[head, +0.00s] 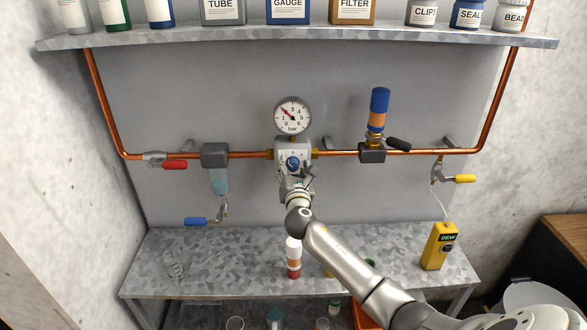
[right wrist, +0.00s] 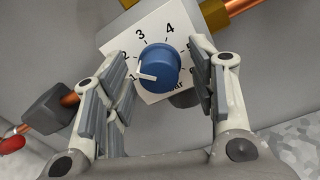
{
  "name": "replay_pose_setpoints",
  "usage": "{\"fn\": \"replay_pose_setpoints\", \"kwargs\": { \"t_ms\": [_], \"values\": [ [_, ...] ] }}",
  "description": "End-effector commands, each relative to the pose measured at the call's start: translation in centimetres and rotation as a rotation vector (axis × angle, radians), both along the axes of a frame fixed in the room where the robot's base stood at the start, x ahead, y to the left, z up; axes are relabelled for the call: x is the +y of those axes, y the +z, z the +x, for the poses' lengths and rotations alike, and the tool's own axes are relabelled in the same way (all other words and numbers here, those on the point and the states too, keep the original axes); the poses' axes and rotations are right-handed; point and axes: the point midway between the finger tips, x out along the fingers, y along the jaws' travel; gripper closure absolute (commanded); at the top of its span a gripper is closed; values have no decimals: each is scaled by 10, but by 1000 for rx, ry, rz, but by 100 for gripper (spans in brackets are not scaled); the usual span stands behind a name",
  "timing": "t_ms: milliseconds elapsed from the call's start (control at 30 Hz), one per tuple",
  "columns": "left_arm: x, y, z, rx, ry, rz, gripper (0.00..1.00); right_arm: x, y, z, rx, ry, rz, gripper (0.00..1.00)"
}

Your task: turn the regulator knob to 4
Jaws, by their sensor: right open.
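The regulator knob (right wrist: 160,68) is blue with a white pointer and sits on a white dial plate (right wrist: 124,34) numbered 1 to 6. The pointer aims left at the 1; the 4 is at the plate's top. In the head view the knob (head: 293,163) shows just above my right gripper (head: 297,179), under the round pressure gauge (head: 292,116). The gauge's red needle points to the upper left. My right gripper also shows in the right wrist view (right wrist: 158,78). It is open, with one finger on each side of the knob and gaps between. My left gripper is out of view.
A copper pipe (head: 245,154) runs left and right of the regulator, with a red-handled valve (head: 175,164) and a blue-topped cylinder (head: 379,102). A shelf (head: 180,39) with containers is above.

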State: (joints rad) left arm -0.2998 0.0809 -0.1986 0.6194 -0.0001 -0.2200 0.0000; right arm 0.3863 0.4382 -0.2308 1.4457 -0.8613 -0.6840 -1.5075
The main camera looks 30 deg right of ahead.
Motion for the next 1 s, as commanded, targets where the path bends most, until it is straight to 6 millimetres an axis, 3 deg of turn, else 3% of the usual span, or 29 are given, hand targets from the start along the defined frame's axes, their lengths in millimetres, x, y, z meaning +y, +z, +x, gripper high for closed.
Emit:
{"fn": "replay_pose_setpoints", "kwargs": {
  "t_ms": [200,567,1000],
  "values": [
    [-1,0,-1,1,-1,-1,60,0,0,0,0,0,0,49],
    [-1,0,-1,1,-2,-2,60,0,0,0,0,0,0,94],
    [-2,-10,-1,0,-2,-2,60,1,-3,0,-55,1,89,94]
  ]
}}
